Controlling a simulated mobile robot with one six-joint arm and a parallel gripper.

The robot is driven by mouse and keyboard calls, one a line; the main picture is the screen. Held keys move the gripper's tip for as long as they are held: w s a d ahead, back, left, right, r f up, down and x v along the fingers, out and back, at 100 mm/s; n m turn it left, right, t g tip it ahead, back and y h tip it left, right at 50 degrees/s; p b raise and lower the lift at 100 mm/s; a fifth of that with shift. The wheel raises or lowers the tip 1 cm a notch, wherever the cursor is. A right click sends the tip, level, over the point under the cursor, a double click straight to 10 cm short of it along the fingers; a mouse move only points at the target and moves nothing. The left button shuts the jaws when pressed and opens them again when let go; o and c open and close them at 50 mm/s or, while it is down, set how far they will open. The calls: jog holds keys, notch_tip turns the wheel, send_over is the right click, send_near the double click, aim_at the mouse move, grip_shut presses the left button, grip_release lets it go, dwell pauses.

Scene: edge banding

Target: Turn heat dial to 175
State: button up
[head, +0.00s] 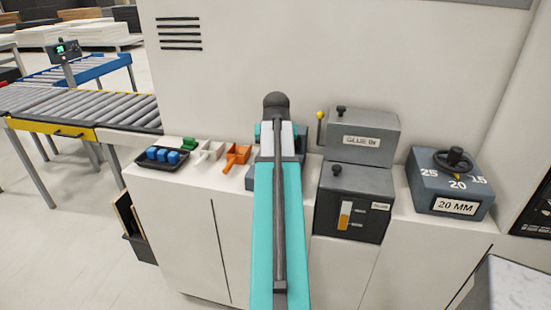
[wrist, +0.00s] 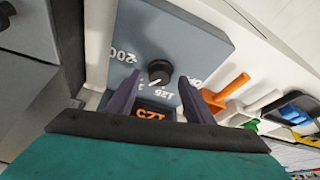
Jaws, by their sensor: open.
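The heat dial (wrist: 160,71) is a round black knob on a blue-grey box (wrist: 195,38) in the wrist view. White numbers ring it, with 200 readable at upper left and another that looks like 125 just below the knob. A white pointer mark shows at the knob's lower left edge. An orange readout (wrist: 152,114) below seems to read 125 and is partly hidden. My gripper (wrist: 161,76) is open, its two dark fingers on either side of the knob, with gaps visible. In the head view my arm covers the dial and most of its box (head: 252,180).
A glue box (head: 363,137) and a 20 MM dial box (head: 452,190) stand to the right.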

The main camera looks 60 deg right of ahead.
jog(key=b+v, duration=0.2)
jog(key=v, duration=1)
jog(key=shift+a+r, duration=0.2)
jog(key=shift+r, duration=0.1)
jog(key=shift+s, duration=0.1)
dwell(0.4)
